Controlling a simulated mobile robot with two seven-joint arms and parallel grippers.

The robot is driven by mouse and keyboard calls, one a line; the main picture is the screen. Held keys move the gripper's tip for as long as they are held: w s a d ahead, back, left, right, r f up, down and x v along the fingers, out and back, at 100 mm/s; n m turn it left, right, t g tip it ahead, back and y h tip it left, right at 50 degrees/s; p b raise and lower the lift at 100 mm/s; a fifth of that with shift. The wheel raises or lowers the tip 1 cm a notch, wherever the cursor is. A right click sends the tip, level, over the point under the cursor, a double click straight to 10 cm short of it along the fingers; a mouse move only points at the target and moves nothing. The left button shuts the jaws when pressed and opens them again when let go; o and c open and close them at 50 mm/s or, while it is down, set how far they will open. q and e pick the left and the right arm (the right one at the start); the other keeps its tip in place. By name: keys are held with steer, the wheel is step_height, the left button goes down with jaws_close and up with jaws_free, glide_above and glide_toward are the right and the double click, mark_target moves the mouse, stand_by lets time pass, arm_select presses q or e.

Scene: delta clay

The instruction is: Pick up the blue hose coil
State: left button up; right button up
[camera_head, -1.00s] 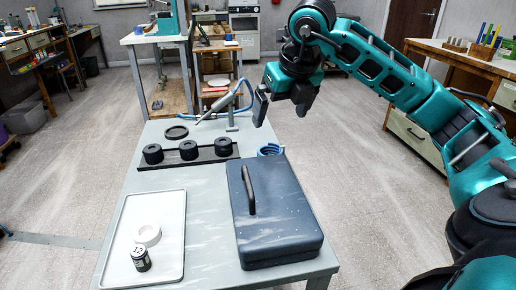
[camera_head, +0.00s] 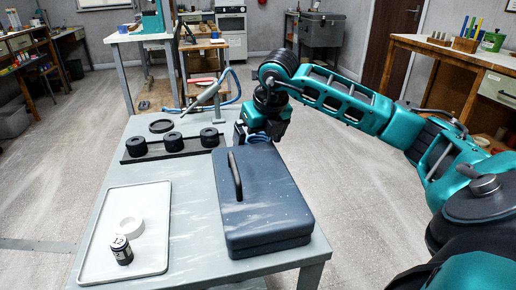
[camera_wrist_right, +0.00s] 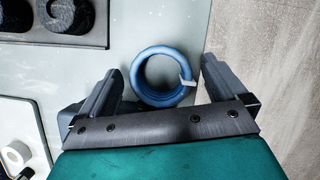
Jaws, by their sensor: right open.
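The blue hose coil (camera_wrist_right: 139,84) lies on the grey workbench near its right edge, shown in the right wrist view as a ring with a pale tag or tie on its right side. In the head view only a bit of the coil (camera_head: 259,139) shows, behind the case and mostly hidden by my right gripper. My right gripper (camera_wrist_right: 162,70) is open above the coil, with one finger on each side of it. I see no clear contact between fingers and coil. My left gripper is not in view.
A dark blue case (camera_head: 280,205) with a raised handle stands just in front of the coil. A black rack (camera_head: 188,150) with three black rings is left of it. A white tray (camera_head: 95,240) holds a white roll and small jar. A hose-fed tool stands behind.

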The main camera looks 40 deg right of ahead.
mark_target(259, 137)
steer(key=c, duration=1.1)
steer(key=shift+r, duration=0.15)
step_height(259, 137, up, 20)
steer(key=p, duration=0.6)
steer(key=shift+c, duration=0.5)
